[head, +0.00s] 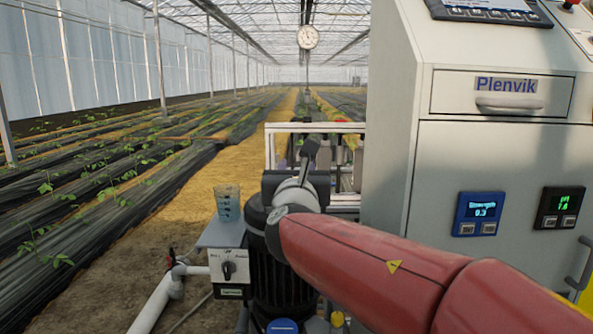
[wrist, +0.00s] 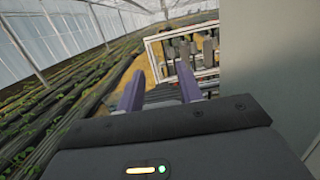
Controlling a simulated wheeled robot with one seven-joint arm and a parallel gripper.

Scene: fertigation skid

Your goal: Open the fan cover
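A black ribbed motor (head: 272,280) stands left of the large cabinet in the head view. My arm and wrist hide its top, and I cannot make out a fan cover for certain. My gripper (head: 309,150) is above and beyond the motor in the head view, pointing away. In the wrist view, the two purple fingers of my gripper (wrist: 160,88) are apart with nothing held between them. Dark ribs (wrist: 161,96) show beyond the gap, and I cannot tell whether they belong to the motor.
The pale cabinet (head: 390,170) with a drawer (head: 500,93) and small displays stands close on the right. A control box with a knob (head: 228,269), a clear beaker (head: 227,203) and a white pipe (head: 155,305) are at left. A metal frame (wrist: 181,32) stands beyond.

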